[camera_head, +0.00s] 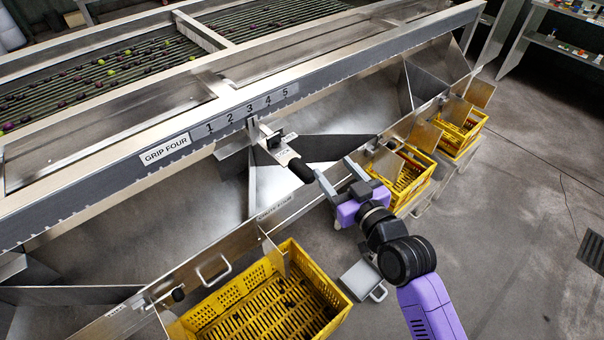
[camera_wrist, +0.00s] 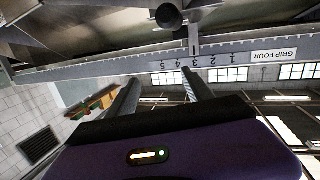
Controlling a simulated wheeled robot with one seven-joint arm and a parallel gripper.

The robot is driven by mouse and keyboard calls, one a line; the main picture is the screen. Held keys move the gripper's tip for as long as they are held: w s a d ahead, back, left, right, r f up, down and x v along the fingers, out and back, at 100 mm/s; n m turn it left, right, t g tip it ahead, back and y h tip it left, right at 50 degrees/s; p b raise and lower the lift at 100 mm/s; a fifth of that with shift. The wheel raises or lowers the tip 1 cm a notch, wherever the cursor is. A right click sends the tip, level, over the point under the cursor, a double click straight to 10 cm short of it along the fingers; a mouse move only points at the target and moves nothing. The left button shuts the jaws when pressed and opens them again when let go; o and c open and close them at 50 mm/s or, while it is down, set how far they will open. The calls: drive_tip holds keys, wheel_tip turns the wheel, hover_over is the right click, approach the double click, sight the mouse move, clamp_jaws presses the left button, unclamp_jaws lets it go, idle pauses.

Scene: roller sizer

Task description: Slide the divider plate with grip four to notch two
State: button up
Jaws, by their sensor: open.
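The number rail (camera_head: 230,117) carries the label GRIP FOUR (camera_head: 165,150) and the marks 1 to 5. The divider's carriage (camera_head: 270,140) hangs on this rail, with its pointer at about mark 3. A pale bar runs from it to a black grip (camera_head: 300,170). Grey plates meet below; which belongs to the divider is hard to tell. My gripper (camera_head: 336,172) is open and empty, right of the black grip and apart from it. In the wrist view, the round end of the grip (camera_wrist: 168,16) shows above my spread fingers (camera_wrist: 160,76).
Yellow crates stand under the chutes, one at the front (camera_head: 260,312) and others to the right (camera_head: 405,175). The metal trough edge (camera_head: 215,262) with its handles runs between my arm and the chutes. Open floor (camera_head: 510,220) lies to the right.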

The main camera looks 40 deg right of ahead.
sight(302, 171)
drive_tip(key=w+f+n+y, duration=0.1)
drive_tip(key=f, duration=0.1)
drive_tip(key=w+f+n+g+y, duration=0.1)
drive_tip(key=w+f, duration=0.1)
drive_tip(key=w+f+n+g+y, duration=0.1)
drive_tip(key=f, duration=0.1)
drive_tip(key=shift+w+a+f, duration=0.15)
drive_tip(key=shift+w+a, duration=0.1)
drive_tip(key=shift+a, duration=0.1)
drive_tip(key=shift+w+f+n, duration=0.1)
drive_tip(key=shift+f+n, duration=0.05)
drive_tip(key=shift+n, duration=0.25)
drive_tip(key=shift+x, duration=3.75)
drive_tip(key=shift+a+f, duration=0.15)
clamp_jaws()
drive_tip(key=shift+a+p, duration=0.1)
drive_tip(key=shift+p, duration=0.2)
